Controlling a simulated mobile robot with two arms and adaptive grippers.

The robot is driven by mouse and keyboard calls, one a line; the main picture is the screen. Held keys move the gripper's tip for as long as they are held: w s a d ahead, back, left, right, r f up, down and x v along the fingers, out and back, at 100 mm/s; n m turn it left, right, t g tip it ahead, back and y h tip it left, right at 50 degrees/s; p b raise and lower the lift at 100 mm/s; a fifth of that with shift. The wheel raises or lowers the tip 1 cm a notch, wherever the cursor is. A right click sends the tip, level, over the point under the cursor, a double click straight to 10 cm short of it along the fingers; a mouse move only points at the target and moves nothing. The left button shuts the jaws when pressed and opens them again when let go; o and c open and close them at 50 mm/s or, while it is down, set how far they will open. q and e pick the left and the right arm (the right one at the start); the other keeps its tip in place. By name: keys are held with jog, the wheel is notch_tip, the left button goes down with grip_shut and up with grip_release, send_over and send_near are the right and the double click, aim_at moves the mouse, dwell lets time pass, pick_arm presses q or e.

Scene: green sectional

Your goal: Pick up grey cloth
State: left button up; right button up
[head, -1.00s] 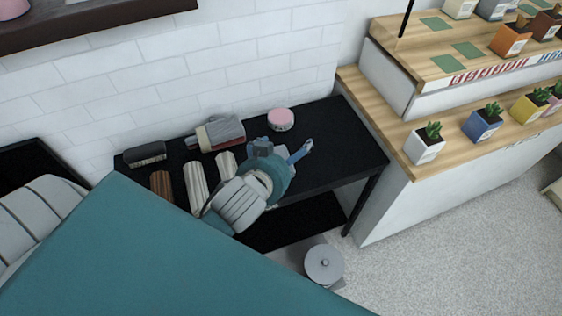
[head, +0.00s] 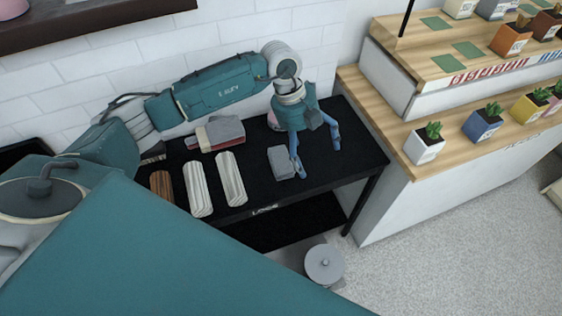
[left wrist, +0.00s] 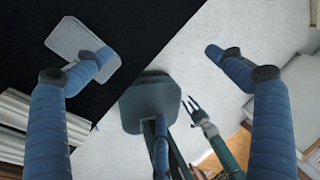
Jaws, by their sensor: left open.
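The grey cloth (head: 281,162) is a small, flat, light grey rectangle on the black table near its front edge. In the left wrist view the cloth (left wrist: 65,38) shows at the upper left as a rounded pad, partly covered by one finger. My left gripper (head: 317,160) is open and empty, its blue fingers pointing down over the table. Its left finger is beside the cloth's right edge in the head view; the cloth is not between the fingers. The left wrist view also shows the open fingers (left wrist: 158,53). A small forked end, seemingly my right gripper (left wrist: 195,108), shows far below.
Two pale ribbed pieces (head: 199,189) and a brown one (head: 161,186) lie left of the cloth. A brush-like block (head: 217,133) and a mostly hidden pink round tin (head: 273,120) are behind. A wooden plant shelf (head: 420,165) stands right. The black table's (head: 365,155) right end is clear.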

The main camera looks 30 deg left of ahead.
aim_at(277, 161)
pick_arm(q)
jog(key=a+f+y, duration=0.1)
jog(key=a, duration=0.2)
jog(key=a+f+n+y, duration=0.1)
jog(key=a, duration=0.3)
jog(key=a+f+y, duration=0.1)
jog(key=a, duration=0.2)
jog(key=shift+w+a+f+n+g+y+p, duration=0.2)
jog(key=shift+a+n+g+y+p, duration=0.1)
jog(key=shift+n+p, duration=0.1)
jog(key=shift+f, duration=0.6)
jog(key=shift+s+d+f, duration=0.1)
jog(key=shift+s+f, duration=0.05)
jog(key=shift+f, duration=0.25)
notch_tip(277, 161, down, 4)
jog(key=shift+s+d+r+p, duration=0.1)
jog(key=shift+r+p, duration=0.1)
jog(key=shift+p, duration=0.5)
jog(key=shift+f, duration=0.45)
jog(key=c, duration=1.1)
